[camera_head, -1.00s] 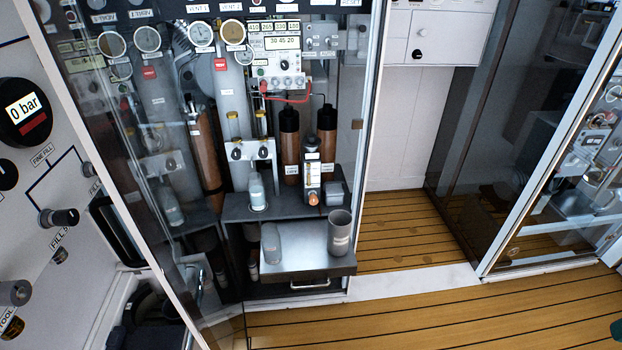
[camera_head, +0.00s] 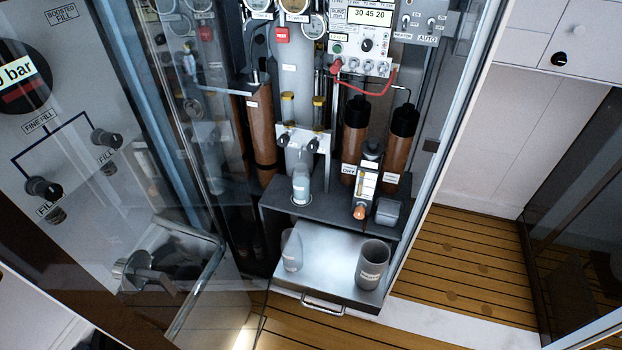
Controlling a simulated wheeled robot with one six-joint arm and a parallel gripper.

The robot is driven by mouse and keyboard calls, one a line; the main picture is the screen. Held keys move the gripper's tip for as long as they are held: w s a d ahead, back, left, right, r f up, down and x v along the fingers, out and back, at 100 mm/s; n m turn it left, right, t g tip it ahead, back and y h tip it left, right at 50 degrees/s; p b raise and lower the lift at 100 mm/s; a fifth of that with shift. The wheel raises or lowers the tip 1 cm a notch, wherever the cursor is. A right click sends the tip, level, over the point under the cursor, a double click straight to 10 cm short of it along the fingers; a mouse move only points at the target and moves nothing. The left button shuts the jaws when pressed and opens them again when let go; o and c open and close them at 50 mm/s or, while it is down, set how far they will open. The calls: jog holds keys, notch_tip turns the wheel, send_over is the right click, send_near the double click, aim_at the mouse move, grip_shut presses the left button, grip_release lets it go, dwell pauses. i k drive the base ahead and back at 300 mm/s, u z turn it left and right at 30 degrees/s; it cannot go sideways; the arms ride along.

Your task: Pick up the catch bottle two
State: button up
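Two small pale grey bottles show in the head view. One bottle (camera_head: 301,188) stands upright on the dark shelf (camera_head: 335,216), below a pair of valves with black knobs. The other bottle (camera_head: 291,252) stands on the pulled-out metal drawer (camera_head: 330,255), at its left side. Their labels are too small to read, so I cannot tell which one is catch bottle two. My gripper is not in view.
A grey labelled cup (camera_head: 372,265) stands at the drawer's right. A flowmeter with an orange knob (camera_head: 360,212) is on the shelf. A glass door with a metal handle (camera_head: 205,275) stands at the left. Wooden floor (camera_head: 465,275) at the right is clear.

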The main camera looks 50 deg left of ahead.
aim_at(301, 176)
jog(key=u, duration=0.55)
jog(key=i, duration=1)
jog(key=u, duration=0.7)
